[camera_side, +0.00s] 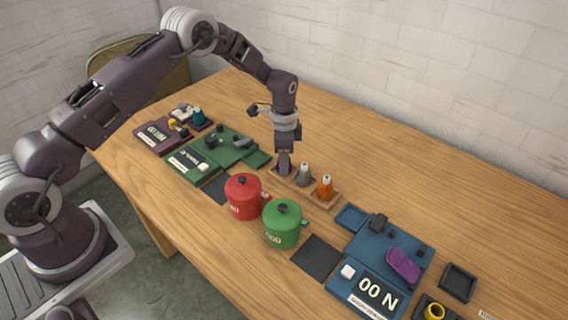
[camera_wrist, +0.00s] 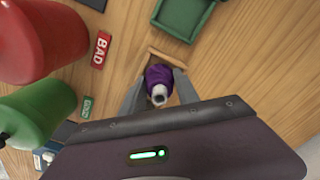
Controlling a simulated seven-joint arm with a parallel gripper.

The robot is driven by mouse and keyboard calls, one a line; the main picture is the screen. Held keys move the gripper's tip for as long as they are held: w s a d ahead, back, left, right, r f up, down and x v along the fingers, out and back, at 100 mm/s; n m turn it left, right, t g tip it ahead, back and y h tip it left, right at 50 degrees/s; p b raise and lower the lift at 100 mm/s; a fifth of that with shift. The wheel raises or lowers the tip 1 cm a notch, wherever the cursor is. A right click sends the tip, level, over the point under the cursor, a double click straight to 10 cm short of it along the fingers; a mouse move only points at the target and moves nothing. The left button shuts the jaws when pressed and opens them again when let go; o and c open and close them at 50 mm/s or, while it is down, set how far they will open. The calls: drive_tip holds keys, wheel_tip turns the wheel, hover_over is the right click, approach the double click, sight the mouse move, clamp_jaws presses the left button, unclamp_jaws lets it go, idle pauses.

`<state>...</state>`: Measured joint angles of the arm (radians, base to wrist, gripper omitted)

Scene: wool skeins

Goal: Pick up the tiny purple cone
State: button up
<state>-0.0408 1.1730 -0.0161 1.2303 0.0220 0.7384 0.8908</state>
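The tiny purple cone (camera_wrist: 159,77), with a pale tip, stands in a small wooden holder (camera_wrist: 167,57) in the wrist view. My gripper (camera_wrist: 160,85) is lowered over it, with one finger on each side close to the wool. I cannot tell whether the fingers press on it or leave a thin gap. In the side view my gripper (camera_side: 284,168) is down at the left end of the wooden holder (camera_side: 328,204) and hides the purple cone. A grey cone (camera_side: 304,174) and an orange cone (camera_side: 325,188) stand to its right.
A red canister (camera_side: 243,197) and a green canister (camera_side: 283,225) stand in front of the holder. A green scale (camera_side: 222,160) is left; a blue scale (camera_side: 370,255) carrying a purple skein (camera_side: 403,265) is right. The table behind the holder is clear.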

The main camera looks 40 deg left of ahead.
clamp_jaws()
wheel_tip(320, 180, up, 15)
idle(0.4)
